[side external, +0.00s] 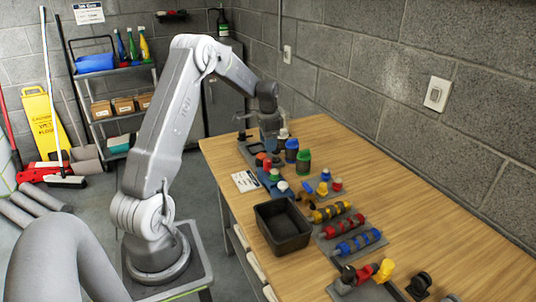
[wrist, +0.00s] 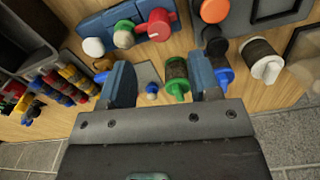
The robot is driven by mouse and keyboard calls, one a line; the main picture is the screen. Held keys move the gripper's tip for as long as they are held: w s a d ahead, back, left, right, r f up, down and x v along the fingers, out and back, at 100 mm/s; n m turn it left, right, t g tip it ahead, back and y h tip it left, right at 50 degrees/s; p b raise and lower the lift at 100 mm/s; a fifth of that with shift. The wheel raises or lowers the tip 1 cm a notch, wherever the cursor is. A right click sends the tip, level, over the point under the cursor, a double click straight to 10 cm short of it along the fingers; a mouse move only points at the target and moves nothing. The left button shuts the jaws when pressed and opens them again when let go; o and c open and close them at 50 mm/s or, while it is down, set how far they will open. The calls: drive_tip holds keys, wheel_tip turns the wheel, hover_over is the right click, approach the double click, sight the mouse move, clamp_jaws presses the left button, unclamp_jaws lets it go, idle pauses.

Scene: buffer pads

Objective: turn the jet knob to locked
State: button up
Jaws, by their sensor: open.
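In the side view my arm hides that spot. My gripper (wrist: 160,72) is open and empty, its two blue fingers apart above the table. In the side view my gripper (side external: 270,128) hangs over the far end of the bench, and its fingers are hard to make out. No contact with the black piece is clear.
The blue panel (wrist: 111,21) carries white, grey-green and red knobs. A green jar (wrist: 176,76), a blue jar (wrist: 221,72) and a white-topped jar (wrist: 264,58) crowd the gripper. A dark bin (side external: 283,237) stands nearer.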

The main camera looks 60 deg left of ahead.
sight(268, 160)
wheel_tip(268, 160, up, 7)
drive_tip(key=shift+f, duration=0.15)
drive_tip(key=s+d+r+t, duration=0.1)
drive_tip(key=d+r, duration=0.3)
drive_tip(key=d, duration=0.3)
drive_tip(key=s+d+r+t+y, duration=0.1)
drive_tip(key=s+d+r, duration=0.1)
drive_tip(key=d+r, duration=0.35)
drive_tip(key=s+d+r, duration=0.1)
drive_tip(key=d+r, duration=0.1)
drive_tip(key=d, duration=0.6)
drive_tip(key=s+d+n+t+h, duration=0.1)
drive_tip(key=s+d+n+t, duration=0.1)
drive_tip(key=s+d, duration=1.2)
drive_tip(key=shift+s+d+f+t, duration=0.2)
drive_tip(key=shift+s+f+t, duration=0.1)
drive_tip(key=shift+s+t, duration=0.45)
